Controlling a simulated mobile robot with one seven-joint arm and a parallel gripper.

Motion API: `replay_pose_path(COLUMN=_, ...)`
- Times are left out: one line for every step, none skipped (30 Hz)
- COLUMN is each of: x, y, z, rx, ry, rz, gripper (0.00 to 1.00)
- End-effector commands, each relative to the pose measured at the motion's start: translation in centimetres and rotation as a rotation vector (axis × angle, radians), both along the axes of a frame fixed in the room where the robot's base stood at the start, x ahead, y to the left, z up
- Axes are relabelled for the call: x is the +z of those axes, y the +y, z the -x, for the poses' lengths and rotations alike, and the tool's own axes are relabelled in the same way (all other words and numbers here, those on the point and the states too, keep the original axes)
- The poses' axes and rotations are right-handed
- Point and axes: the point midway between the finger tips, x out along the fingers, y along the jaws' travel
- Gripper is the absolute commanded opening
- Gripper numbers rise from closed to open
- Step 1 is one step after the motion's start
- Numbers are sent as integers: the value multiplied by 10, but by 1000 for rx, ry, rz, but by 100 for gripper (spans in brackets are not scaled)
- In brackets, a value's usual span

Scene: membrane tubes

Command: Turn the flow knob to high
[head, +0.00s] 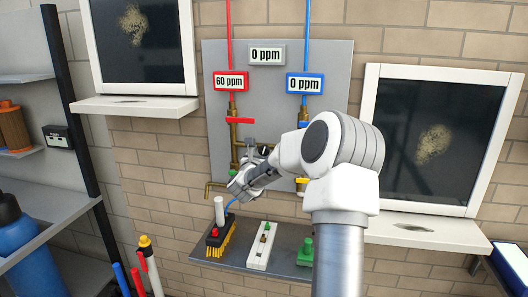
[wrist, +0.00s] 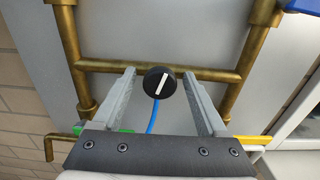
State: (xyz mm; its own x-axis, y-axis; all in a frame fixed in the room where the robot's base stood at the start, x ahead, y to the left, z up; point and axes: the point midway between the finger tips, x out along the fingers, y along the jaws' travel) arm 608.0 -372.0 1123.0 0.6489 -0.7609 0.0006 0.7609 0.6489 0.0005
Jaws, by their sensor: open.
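The flow knob (wrist: 159,83) is round and black with a white pointer line. The line stands near upright in the wrist view, its top leaning a little right. The knob is in front of a horizontal brass pipe, with a blue tube below it. My gripper (wrist: 160,77) is open, with one grey finger on each side of the knob and a visible gap on both sides. In the head view my gripper (head: 246,184) is in front of the lower part of the grey panel (head: 331,60). It partly hides the pipes there. I see no high or low marks.
The panel has a red 60 ppm display (head: 231,81), a blue 0 ppm display (head: 305,84) and a grey 0 ppm display (head: 267,55). A red valve handle (head: 240,120) is above my gripper. A shelf (head: 283,236) below carries a yellow-bristled brush (head: 221,241) and other small items.

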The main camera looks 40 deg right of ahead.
Motion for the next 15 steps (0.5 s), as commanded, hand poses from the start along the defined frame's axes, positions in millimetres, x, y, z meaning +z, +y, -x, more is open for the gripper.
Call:
replay_pose_path(x=0, y=0, z=0, rx=0, ry=0, rz=0, gripper=75)
replay_pose_path(x=0, y=0, z=-1, rx=0, ry=0, rz=0, gripper=75)
replay_pose_path(x=0, y=0, z=0, rx=1, ry=0, rz=0, gripper=75)
replay_pose_path(x=0, y=0, z=0, rx=1, ry=0, rz=0, gripper=75)
replay_pose_path(x=0, y=0, z=0, rx=1, ry=0, rz=0, gripper=75)
replay_pose_path(x=0, y=0, z=0, rx=1, ry=0, rz=0, gripper=75)
replay_pose_path(x=0, y=0, z=0, rx=0, ry=0, rz=0, gripper=75)
replay_pose_path(x=0, y=0, z=0, rx=1, ry=0, rz=0, gripper=70)
replay_pose_path(x=0, y=0, z=0, rx=1, ry=0, rz=0, gripper=63)
replay_pose_path(x=0, y=0, z=0, rx=0, ry=0, rz=0, gripper=57)
replay_pose_path(x=0, y=0, z=0, rx=0, ry=0, rz=0, gripper=52)
replay_pose_path(x=0, y=0, z=0, rx=0, ry=0, rz=0, gripper=45)
replay_pose_path(x=0, y=0, z=0, rx=0, ry=0, rz=0, gripper=39)
replay_pose_path(x=0, y=0, z=0, rx=0, ry=0, rz=0, gripper=34)
replay_pose_path(x=0, y=0, z=0, rx=0, ry=0, rz=0, gripper=27)
